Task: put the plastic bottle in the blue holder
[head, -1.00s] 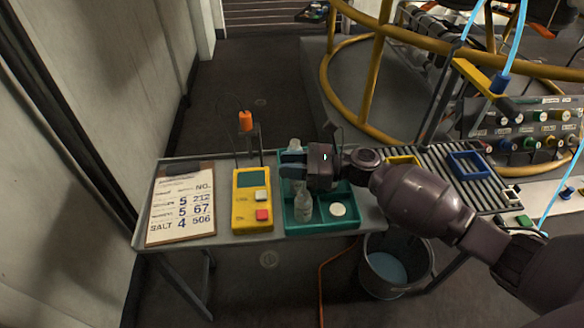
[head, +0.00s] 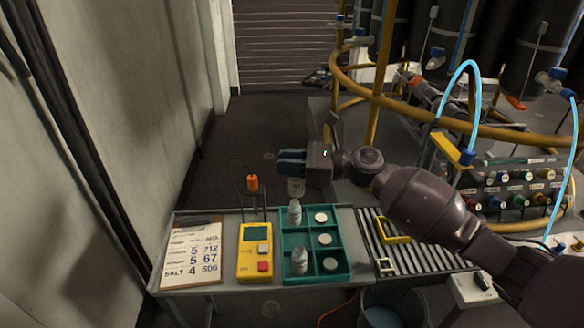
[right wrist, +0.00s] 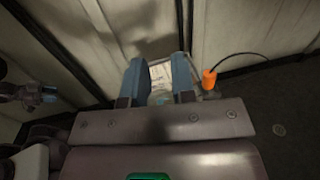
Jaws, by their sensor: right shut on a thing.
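My right gripper (head: 290,164) is shut on a clear plastic bottle (head: 296,187), above the far end of the green tray (head: 348,268). The bottle hangs below the fingers, mostly hidden by them; part of it shows between the blue fingers in the right wrist view (right wrist: 160,98). Two more clear bottles stand in the tray's left compartments, one far (head: 294,213) and one near (head: 299,262). The blue holder is not visible now; my right arm covers part of the slatted rack. A dim gripper (right wrist: 45,94), apparently my left, shows at the right wrist view's left edge, its jaws unclear.
The tray's right compartments hold white discs (head: 325,239). A yellow meter (head: 255,262) and a clipboard (head: 192,254) lie left of it. The slatted rack (head: 372,235) carries a yellow frame (head: 397,236) and a white frame (head: 386,266). An orange-tipped cable (head: 252,183) stands behind the meter.

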